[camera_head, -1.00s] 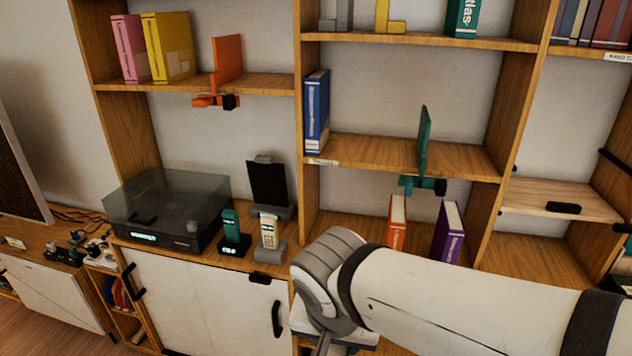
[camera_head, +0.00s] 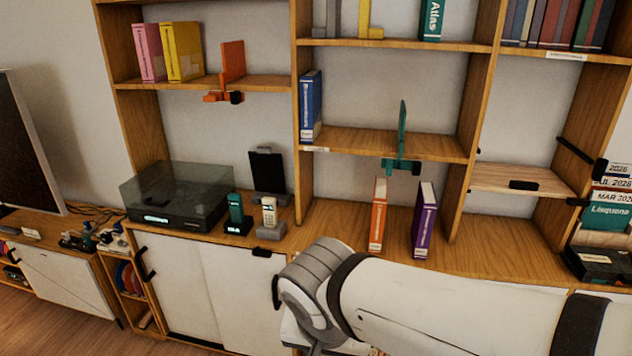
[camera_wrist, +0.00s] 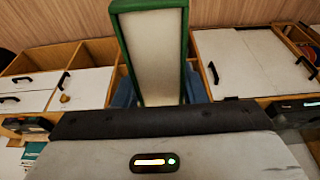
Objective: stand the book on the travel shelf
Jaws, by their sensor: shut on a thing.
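A book with a green cover and pale page edges (camera_wrist: 152,55) stands up in the wrist view. My gripper (camera_wrist: 160,92) is shut on its lower end, with blue fingers on either side. The book and gripper are not clearly visible in the head view, where my arm covers the lower middle. I cannot tell which shelf is the travel one, as labels are too small to read. The middle shelf (camera_head: 365,143) holds a blue book (camera_head: 310,105) at its left and a teal bookend (camera_head: 402,135) right of centre, with bare board between. The upper shelf holds a teal Atlas book (camera_head: 432,18).
Below the middle shelf stand an orange book (camera_head: 378,215) and a purple book (camera_head: 424,220). A turntable (camera_head: 177,195) and phones (camera_head: 268,217) stand on the left counter. Pink and yellow binders (camera_head: 182,50) and an orange bookend (camera_head: 231,62) occupy the left shelf.

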